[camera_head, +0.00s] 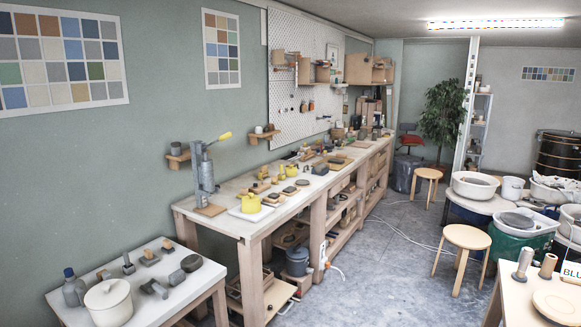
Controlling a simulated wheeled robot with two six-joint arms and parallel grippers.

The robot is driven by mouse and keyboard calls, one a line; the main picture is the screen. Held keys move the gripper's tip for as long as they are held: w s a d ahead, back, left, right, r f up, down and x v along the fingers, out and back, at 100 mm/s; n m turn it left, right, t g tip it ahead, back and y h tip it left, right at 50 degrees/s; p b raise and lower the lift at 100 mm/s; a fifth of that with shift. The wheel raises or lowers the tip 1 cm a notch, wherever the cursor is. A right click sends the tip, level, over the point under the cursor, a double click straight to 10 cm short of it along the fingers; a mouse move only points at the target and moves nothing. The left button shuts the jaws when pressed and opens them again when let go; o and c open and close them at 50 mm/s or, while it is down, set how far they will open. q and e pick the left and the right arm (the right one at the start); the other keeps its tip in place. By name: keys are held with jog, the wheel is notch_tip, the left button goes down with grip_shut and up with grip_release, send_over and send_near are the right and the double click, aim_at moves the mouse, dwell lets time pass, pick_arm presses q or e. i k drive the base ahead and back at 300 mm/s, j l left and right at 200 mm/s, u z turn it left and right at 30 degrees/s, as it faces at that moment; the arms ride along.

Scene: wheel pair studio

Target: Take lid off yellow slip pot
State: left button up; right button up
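A small yellow pot (250,204) stands on a white tray (237,214) at the near end of the long workbench (210,227) along the left wall. It is too small to tell whether a separate lid sits on it. A second, smaller yellow thing (291,170) stands farther back on the same bench; its shape is not clear. Neither of my grippers is in view.
A grey press with a yellow handle (205,170) stands left of the pot. Small tools and blocks crowd the bench. A low table (160,312) with a lidded cream pot (108,302) is at front left. Stools (466,236) and wheels stand right; the grey floor (385,270) between is open.

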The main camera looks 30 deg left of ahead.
aim_at(288, 169)
jog(key=i+j+u, duration=0.25)
jog(key=i+j, duration=0.25)
jog(key=i, duration=0.55)
jog(key=i+j+u, duration=0.3)
jog(key=i, duration=0.75)
jog(key=i+u, duration=0.25)
jog(key=i, duration=0.8)
